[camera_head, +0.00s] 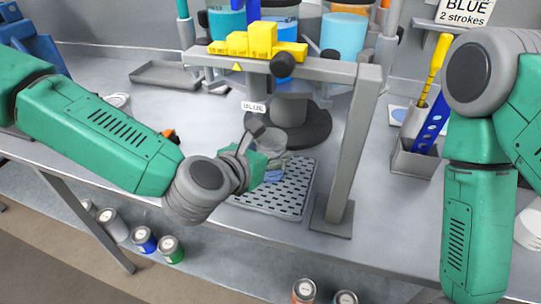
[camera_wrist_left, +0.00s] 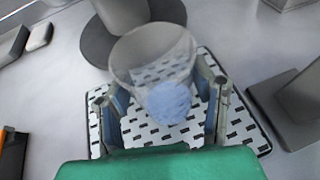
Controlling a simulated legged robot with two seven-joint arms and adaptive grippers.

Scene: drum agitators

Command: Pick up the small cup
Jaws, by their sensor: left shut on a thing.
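The small cup (camera_wrist_left: 157,57) is clear, with blue at its bottom, in the left wrist view. My left gripper (camera_wrist_left: 160,107) is shut on it, one finger on each side. In the head view the left gripper (camera_head: 268,160) is over the perforated tray, and the cup (camera_head: 270,141) shows only partly at its fingertips. A "BLUE" label (camera_head: 254,107) shows just above the cup. My right arm is at the right of the head view, but its gripper is out of the picture.
A perforated tray (camera_head: 294,190) lies under the left gripper. A grey stand with a post (camera_head: 352,150) rises to its right, with yellow blocks (camera_head: 262,40) on its crossbar. A grey holder with tools (camera_head: 414,160) stands further right.

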